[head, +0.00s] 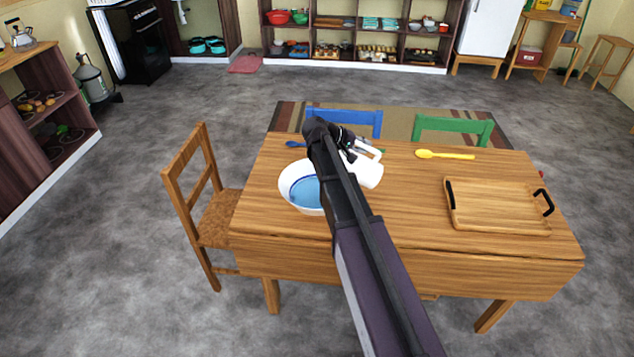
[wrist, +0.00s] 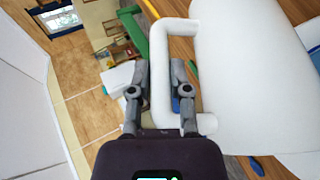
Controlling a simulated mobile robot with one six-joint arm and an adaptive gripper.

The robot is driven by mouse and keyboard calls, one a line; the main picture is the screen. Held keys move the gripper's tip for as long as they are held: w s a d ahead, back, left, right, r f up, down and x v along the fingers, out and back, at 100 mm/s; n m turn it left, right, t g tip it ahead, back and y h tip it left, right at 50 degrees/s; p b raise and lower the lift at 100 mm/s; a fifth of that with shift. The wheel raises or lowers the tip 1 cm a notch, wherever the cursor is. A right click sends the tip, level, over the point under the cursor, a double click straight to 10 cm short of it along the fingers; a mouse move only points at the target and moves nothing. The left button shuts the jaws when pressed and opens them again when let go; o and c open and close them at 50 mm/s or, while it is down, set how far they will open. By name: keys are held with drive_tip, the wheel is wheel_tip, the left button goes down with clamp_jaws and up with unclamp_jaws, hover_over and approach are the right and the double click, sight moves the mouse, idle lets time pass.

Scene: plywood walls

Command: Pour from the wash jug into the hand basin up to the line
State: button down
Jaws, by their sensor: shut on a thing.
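The white wash jug (head: 368,174) is tilted beside the right rim of the hand basin, partly hidden behind my arm. My gripper (head: 352,146) is shut on the jug's handle; in the wrist view the fingers (wrist: 160,75) stand on either side of the white handle, next to the large jug body (wrist: 245,70). The white hand basin (head: 288,193) stands on the table and holds blue water, with a dark blue line around its inside wall above the water. My arm hides the basin's right part. The jug's mouth and any stream are hidden.
The wooden table (head: 410,215) also holds a wooden tray (head: 495,207) with black handles at the right, a yellow spoon (head: 445,155) and a blue spoon (head: 295,144) at the back. Chairs stand at the left (head: 205,205) and behind. The table's front right is clear.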

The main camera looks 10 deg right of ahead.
drive_tip(key=shift+w+a+r+h+b, duration=0.1)
drive_tip(key=shift+w+a+h+b, duration=0.15)
drive_tip(key=shift+a+h+b, duration=0.6)
idle(1.6)
drive_tip(key=shift+d, duration=0.1)
drive_tip(key=shift+s+d+r+y+p, duration=0.2)
drive_tip(key=shift+d+y+p, duration=0.15)
drive_tip(key=shift+d+p, duration=0.15)
drive_tip(key=shift+s+d+y+p, duration=0.25)
drive_tip(key=shift+d+y+p, duration=0.45)
drive_tip(key=shift+p, duration=0.2)
drive_tip(key=shift+s+d+f+m+y+p, duration=0.15)
drive_tip(key=shift+d+f+m+y+p, duration=0.15)
drive_tip(key=shift+d+y+p, duration=0.45)
drive_tip(key=shift+a+f, duration=0.1)
drive_tip(key=shift+f, duration=0.1)
drive_tip(key=shift+r+t+y+p, duration=0.15)
drive_tip(key=shift+t+y+p, duration=0.15)
drive_tip(key=shift+y+p, duration=0.05)
